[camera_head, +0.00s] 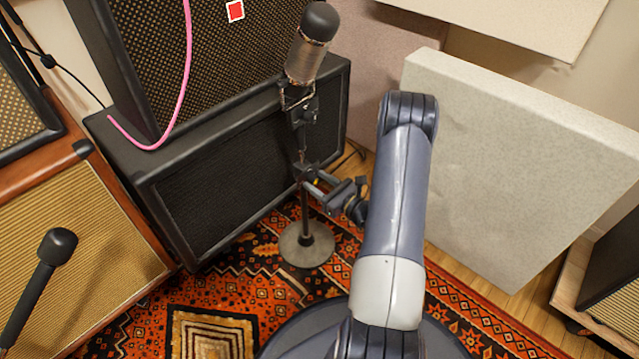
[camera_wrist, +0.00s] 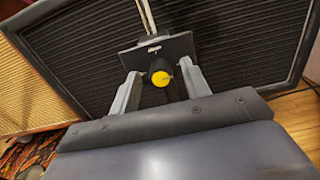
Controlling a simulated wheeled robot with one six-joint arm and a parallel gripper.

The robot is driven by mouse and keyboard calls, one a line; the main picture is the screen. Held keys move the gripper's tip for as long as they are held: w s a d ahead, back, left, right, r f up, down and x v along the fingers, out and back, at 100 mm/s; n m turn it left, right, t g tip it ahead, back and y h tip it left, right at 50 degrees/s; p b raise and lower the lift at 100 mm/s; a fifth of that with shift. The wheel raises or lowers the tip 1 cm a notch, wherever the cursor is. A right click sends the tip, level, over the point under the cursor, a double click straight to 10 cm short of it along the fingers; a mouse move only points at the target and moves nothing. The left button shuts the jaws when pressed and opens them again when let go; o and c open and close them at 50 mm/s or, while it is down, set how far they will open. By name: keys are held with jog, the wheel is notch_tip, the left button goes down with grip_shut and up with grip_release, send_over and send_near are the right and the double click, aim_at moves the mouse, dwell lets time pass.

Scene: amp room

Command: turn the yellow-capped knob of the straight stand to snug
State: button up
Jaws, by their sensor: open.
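The straight stand (camera_head: 304,211) rises from a round grey base (camera_head: 307,245) on the rug and carries a large microphone (camera_head: 307,57) at its top. In the wrist view the knob's round yellow cap (camera_wrist: 162,78) faces the camera, with a black body around it. My gripper (camera_head: 314,179) reaches the pole at mid height from the right. In the wrist view my gripper (camera_wrist: 161,76) is open, one finger on each side of the knob. I cannot tell whether either finger touches it. The knob is mostly hidden by my gripper in the head view.
A black amp cabinet (camera_head: 250,150) stands close behind the stand, with another amp on top and a pink cable (camera_head: 187,60) hanging down. A pale panel (camera_head: 520,150) leans right of my arm. Another microphone (camera_head: 55,250) is at left. Patterned rug (camera_head: 265,295) covers the floor.

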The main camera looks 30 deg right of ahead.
jog(key=shift+c, duration=0.5)
grip_shut()
jog(key=shift+n+b, duration=0.3)
jog(key=n+b, duration=0.2)
jog(key=n, duration=0.1)
jog(key=shift+f, duration=0.1)
jog(key=n, duration=0.9)
jog(key=shift+a, duration=0.1)
jog(key=shift+s+n, duration=0.1)
jog(key=shift+n, duration=2.4)
